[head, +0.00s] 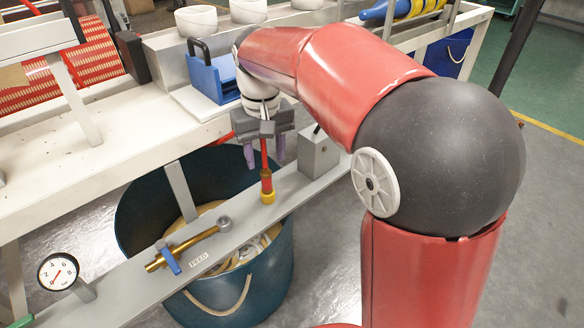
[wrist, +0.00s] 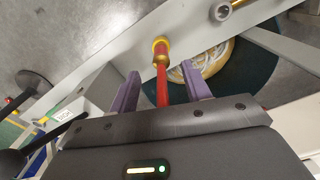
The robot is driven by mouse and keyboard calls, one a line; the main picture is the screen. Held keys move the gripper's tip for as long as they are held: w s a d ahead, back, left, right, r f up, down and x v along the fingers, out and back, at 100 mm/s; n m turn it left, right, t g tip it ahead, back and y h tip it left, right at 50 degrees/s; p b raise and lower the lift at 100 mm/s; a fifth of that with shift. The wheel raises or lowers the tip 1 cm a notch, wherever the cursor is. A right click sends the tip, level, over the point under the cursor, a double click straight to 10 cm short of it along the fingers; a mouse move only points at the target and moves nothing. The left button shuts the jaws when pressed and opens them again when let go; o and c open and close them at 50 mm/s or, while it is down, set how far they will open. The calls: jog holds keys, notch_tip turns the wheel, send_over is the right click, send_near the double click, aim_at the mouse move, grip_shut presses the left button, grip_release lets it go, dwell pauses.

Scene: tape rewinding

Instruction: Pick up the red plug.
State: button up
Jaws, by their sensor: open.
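The red plug (head: 266,180) is a slim red rod with a yellow collar at its foot, standing on a grey rail (head: 129,281). My gripper (head: 265,159) is above the rail, pointing down, with its purple fingers apart on either side of the rod's upper part. In the wrist view, the red plug (wrist: 162,72) runs between the two fingers of my gripper (wrist: 164,80), with visible room to both sides. Its yellow collar lies beyond the fingertips. The rod's top end is hidden by the gripper body.
A brass pipe with a blue lever (head: 170,260) lies along the rail, left of the plug. A grey block (head: 319,154) stands close to the right. A dark teal tub (head: 274,286) is below the rail. A gauge (head: 58,272) is at the far left.

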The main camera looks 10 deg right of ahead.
aim_at(266, 171)
jog(key=shift+w+f, duration=0.1)
jog(key=shift+f, duration=0.35)
notch_tip(266, 171, down, 7)
jog(key=shift+a+r+b, duration=0.1)
jog(key=shift+b, duration=0.3)
jog(key=shift+c, duration=0.5)
grip_shut()
